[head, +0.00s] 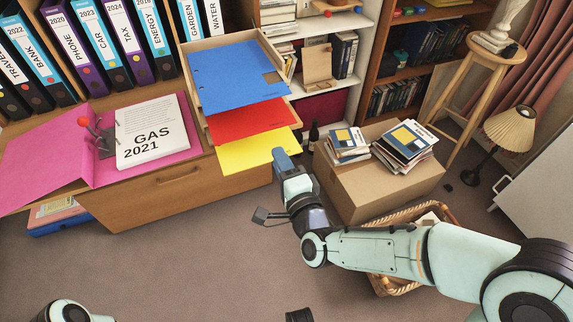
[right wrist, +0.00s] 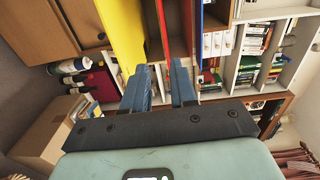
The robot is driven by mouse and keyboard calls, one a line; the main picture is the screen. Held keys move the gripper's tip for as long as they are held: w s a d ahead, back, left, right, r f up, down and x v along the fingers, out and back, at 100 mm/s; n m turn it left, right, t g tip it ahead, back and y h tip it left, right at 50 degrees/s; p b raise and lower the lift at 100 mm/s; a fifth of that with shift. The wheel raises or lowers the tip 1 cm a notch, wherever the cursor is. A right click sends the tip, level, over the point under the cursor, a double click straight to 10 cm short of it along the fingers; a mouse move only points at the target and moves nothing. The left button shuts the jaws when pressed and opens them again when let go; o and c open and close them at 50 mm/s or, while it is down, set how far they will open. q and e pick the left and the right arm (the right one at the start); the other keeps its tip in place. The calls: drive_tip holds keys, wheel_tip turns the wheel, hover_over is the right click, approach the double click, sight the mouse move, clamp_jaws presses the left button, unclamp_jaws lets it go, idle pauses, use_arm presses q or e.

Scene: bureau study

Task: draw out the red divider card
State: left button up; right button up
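The red divider card (head: 250,120) sticks out of a wooden tray unit, between a blue card (head: 235,78) above and a yellow card (head: 258,151) below. My right gripper (head: 284,160) is at the right front corner of the yellow card in the head view. In the right wrist view its two blue fingers (right wrist: 160,68) are apart. I cannot tell how deep the edge reaches between the fingers.
An open pink folder (head: 45,150) with a GAS 2021 stack (head: 152,132) lies on the desk, left of the trays. A cardboard box (head: 380,186) with books stands to the right, beside a wicker basket (head: 448,212). The floor in front is mostly clear.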

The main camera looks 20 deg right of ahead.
drive_tip(key=w, duration=0.6)
drive_tip(key=shift+w+a+r+b, duration=0.2)
drive_tip(key=shift+w+r+b, duration=0.1)
drive_tip(key=shift+b, duration=0.1)
use_arm(q)
drive_tip(key=shift+g, duration=0.5)
drive_tip(key=shift+s+a+f+b, duration=0.2)
drive_tip(key=shift+s+f+b, duration=0.15)
drive_tip(key=shift+s+f, duration=1.1)
use_arm(e)
drive_tip(key=shift+w, duration=1.2)
use_arm(q)
drive_tip(key=shift+r, duration=0.1)
use_arm(e)
clamp_jaws()
drive_tip(key=shift+r, duration=0.25)
use_arm(q)
drive_tip(key=shift+s, duration=0.1)
use_arm(e)
drive_tip(key=shift+s, duration=0.1)
